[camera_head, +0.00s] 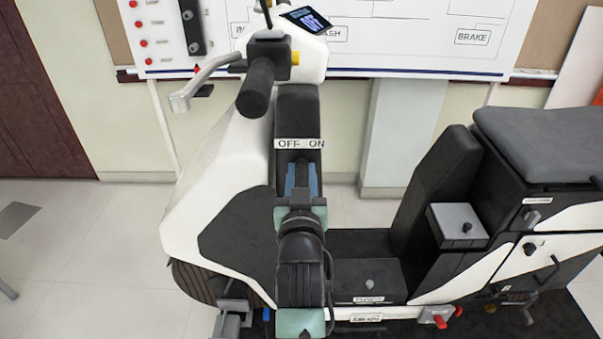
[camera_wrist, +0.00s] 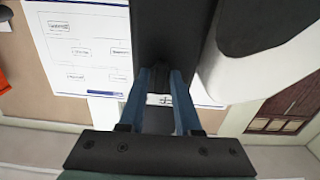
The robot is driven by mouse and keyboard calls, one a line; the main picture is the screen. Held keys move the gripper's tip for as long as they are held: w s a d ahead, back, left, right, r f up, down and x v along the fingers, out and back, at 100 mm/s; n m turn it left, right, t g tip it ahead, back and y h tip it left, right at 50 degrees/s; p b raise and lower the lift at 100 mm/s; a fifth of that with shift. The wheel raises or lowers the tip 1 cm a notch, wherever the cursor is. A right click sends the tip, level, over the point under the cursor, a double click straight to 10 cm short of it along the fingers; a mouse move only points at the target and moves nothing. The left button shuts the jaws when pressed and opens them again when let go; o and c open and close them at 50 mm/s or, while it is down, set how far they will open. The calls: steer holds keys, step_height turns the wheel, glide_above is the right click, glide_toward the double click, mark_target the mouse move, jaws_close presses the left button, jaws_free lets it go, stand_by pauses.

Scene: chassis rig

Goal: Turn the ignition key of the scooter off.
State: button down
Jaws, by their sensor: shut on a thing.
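The white and black scooter (camera_head: 188,215) stands side-on in the head view. Its dark column (camera_head: 298,110) below the handlebar carries a white label (camera_head: 299,144) reading OFF on the left and ON on the right. My gripper (camera_head: 302,168) is just below this label, with its blue fingers pointing at the column. In the wrist view my gripper (camera_wrist: 160,74) has its fingertips against the dark column, closed on a small dark piece (camera_wrist: 159,77), which appears to be the ignition key. The fingers and arm mostly hide the key, and I cannot tell which way it is turned.
The black handlebar grip (camera_head: 259,88) and brake lever (camera_head: 207,75) stand above and left of my gripper. The seat (camera_head: 540,140) is at the right. A white wiring board (camera_head: 420,45) hangs on the wall behind. The floor at left is mostly free.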

steer(key=c, duration=0.8)
jaws_free()
steer(key=shift+c, duration=0.2)
steer(key=shift+s, duration=0.15)
steer(key=s, duration=1.2)
steer(key=shift+s, duration=0.35)
steer(key=shift+f, duration=0.1)
